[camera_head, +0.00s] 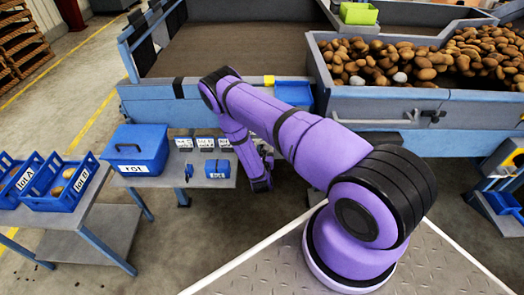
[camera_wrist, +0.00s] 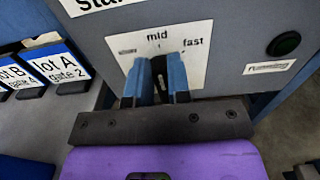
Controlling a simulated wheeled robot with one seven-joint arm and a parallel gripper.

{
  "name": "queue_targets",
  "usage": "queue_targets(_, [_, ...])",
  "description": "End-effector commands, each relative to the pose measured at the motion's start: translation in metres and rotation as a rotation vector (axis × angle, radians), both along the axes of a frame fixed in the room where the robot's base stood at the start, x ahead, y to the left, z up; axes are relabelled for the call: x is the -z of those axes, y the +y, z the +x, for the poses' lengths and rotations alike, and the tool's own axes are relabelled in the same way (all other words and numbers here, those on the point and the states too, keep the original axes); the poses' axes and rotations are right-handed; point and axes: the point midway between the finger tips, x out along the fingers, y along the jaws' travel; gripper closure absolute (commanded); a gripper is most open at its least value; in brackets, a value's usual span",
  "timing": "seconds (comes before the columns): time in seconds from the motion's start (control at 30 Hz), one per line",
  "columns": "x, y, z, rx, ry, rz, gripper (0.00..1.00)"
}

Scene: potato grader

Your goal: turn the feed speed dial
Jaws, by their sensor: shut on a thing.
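The feed speed dial (camera_wrist: 159,68) is a dark knob on a white scale plate (camera_wrist: 190,44) marked "mid" and "fast", on a grey panel. In the wrist view my gripper (camera_wrist: 158,62) has its two blue fingers on either side of the dial, shut on it. The fingers hide most of the knob and the lower part of the plate, so I cannot tell which mark it points to. In the head view my purple arm bends down beside the small table, and the dial cannot be made out there.
A dark green round button (camera_wrist: 284,44) is right of the scale plate. Cards for lots A and B (camera_wrist: 52,62) stand at left. In the head view, a blue "rot" box (camera_head: 137,147) is on the table, and a potato-filled hopper (camera_head: 385,105) is behind.

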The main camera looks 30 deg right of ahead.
Motion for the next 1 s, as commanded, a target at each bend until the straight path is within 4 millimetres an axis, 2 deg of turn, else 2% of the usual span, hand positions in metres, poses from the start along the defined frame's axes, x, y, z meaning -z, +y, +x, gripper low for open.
queue_targets(0.27, [0.001, 0.004, 0.002, -0.005, 0.069, -0.102, 1.0])
queue_targets(1.0, [0.007, 0.015, 0.009, -0.003, 0.406, -0.603, 1.0])
